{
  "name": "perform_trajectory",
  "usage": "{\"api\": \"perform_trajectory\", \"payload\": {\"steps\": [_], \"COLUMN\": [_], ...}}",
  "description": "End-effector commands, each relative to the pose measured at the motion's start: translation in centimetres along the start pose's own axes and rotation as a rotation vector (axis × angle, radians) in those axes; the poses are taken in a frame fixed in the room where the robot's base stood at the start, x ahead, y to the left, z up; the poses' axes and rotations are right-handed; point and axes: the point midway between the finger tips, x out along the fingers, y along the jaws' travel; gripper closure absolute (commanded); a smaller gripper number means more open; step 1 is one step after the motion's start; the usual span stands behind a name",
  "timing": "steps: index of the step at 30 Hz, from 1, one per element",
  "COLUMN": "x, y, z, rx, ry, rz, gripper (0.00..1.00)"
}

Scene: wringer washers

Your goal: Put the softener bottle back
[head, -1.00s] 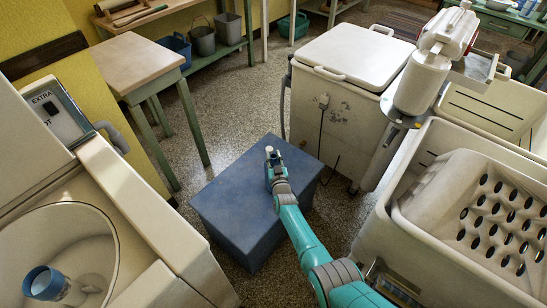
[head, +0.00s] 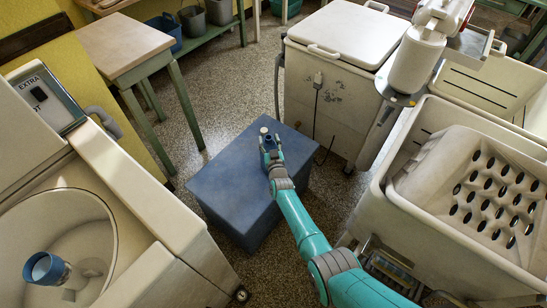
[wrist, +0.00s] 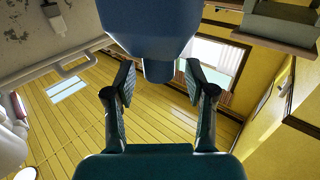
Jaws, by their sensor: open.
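A small blue bottle with a pale top (head: 268,142), which looks like the softener bottle, stands upright on the blue box (head: 228,187). My gripper (head: 270,158) is right at the near side of the bottle, low over the box top. In the wrist view the blue bottle (wrist: 148,28) fills the top middle, with its narrower end pointing down in the picture. My gripper (wrist: 160,85) is open there, its two fingers spread apart with a gap between them.
A lidded white washer (head: 335,95) stands behind the box. A basin with a holed board (head: 495,200) is at the right. A small wooden table (head: 120,45) stands back left. Speckled floor lies between.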

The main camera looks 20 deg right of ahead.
Motion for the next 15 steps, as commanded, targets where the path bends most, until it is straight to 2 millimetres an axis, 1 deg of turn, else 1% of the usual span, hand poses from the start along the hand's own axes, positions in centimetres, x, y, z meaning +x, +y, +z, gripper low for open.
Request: {"api": "perform_trajectory", "payload": {"steps": [1,5,15], "x": [-0.7,-2.3,-7.1], "y": [0.0,0.0,0.0], "z": [0.1,0.0,0.1], "rx": [0.001,0.001,0.000], "ry": [-0.001,0.000,-0.001], "rz": [-0.001,-0.001,-0.001], "gripper": [0.45,0.45,0.45]}}
